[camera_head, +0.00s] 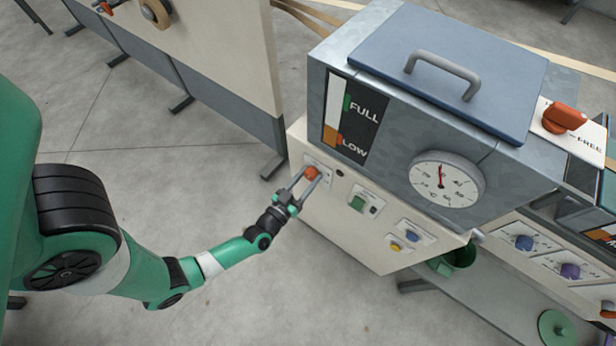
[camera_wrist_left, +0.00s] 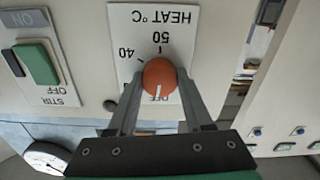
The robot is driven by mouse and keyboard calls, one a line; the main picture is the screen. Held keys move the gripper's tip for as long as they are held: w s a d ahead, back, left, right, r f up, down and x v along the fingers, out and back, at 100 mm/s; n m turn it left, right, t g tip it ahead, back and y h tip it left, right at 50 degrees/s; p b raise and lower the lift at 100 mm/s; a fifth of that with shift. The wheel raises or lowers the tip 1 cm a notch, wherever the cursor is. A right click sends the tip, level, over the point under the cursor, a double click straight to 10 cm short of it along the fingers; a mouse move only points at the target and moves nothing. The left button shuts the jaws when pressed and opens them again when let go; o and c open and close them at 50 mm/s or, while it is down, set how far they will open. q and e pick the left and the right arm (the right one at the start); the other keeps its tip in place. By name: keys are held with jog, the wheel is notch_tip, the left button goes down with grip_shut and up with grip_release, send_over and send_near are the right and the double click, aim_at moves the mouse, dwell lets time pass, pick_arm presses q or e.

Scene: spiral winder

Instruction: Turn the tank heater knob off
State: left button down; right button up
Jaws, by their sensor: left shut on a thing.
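The tank heater knob is a round orange knob (camera_head: 311,173) on the cream front panel below the grey tank. In the left wrist view the orange knob (camera_wrist_left: 159,76) sits on a white HEAT °C plate (camera_wrist_left: 183,38), seen upside down, with 40 and 50 marks. A white line on the knob points down in that picture, towards a partly covered label that seems to read OFF. My left gripper (camera_head: 308,182) has its two fingers on either side of the knob and is shut on it. My right gripper is not in view.
A green STIR switch (camera_head: 358,203) and a yellow button (camera_head: 396,246) are right of the knob. A round dial gauge (camera_head: 447,180) and a FULL/LOW level strip (camera_head: 348,117) are on the tank (camera_head: 400,130) above. Open floor lies left and below.

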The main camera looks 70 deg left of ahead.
pick_arm(q)
jog(key=shift+n, duration=0.8)
jog(key=shift+c, duration=1.5)
grip_release()
jog(key=shift+s+d, duration=0.1)
jog(key=p+v, duration=0.4)
jog(key=v, duration=0.7)
jog(key=shift+s, duration=0.15)
jog(key=shift+d, duration=0.1)
